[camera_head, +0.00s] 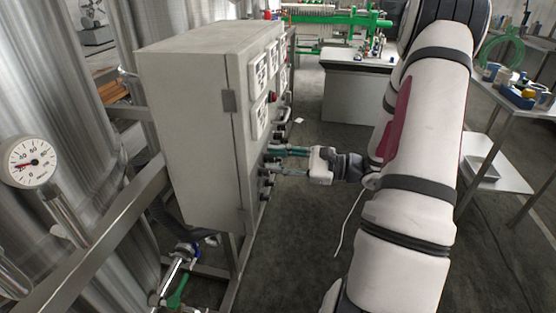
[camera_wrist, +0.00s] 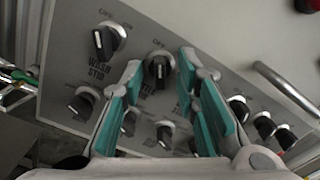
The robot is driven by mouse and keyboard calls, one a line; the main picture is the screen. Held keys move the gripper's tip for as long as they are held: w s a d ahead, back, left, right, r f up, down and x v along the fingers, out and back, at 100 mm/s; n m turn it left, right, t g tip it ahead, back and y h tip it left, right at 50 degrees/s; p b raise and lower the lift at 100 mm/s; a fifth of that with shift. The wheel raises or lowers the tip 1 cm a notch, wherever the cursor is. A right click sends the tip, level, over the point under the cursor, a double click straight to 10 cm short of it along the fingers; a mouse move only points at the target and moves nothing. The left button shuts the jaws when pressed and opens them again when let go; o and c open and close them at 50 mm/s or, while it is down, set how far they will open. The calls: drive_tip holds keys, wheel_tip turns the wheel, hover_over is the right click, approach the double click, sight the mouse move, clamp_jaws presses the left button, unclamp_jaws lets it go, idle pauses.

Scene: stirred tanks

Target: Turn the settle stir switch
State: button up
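The control panel (camera_wrist: 70,60) fills much of the wrist view and carries several black rotary switches. One black switch knob (camera_wrist: 158,72) sits between the fingertips of my gripper (camera_wrist: 160,64). The label below it is partly hidden by the left finger, so I cannot read it fully. The switch to its left (camera_wrist: 105,40) is labelled "WASH STIR". My gripper is open, its teal pads on either side of the middle knob with gaps visible. In the head view, my gripper (camera_head: 271,160) reaches the cabinet's panel side from the right; the switches there are small.
The grey cabinet (camera_head: 190,110) stands beside steel tanks (camera_head: 60,90). More switches (camera_wrist: 238,108) and a curved metal handle (camera_wrist: 290,90) show right of the fingers. A white bench (camera_head: 355,90) stands behind, and a steel table (camera_head: 505,120) at right.

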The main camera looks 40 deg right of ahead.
clamp_jaws()
drive_tip(key=shift+r+m+p, duration=0.1)
drive_tip(key=shift+m+p, duration=0.2)
drive_tip(key=shift+m, duration=0.1)
drive_tip(key=m+p, duration=0.5)
drive_tip(key=m, duration=0.6)
idle(0.4)
unclamp_jaws()
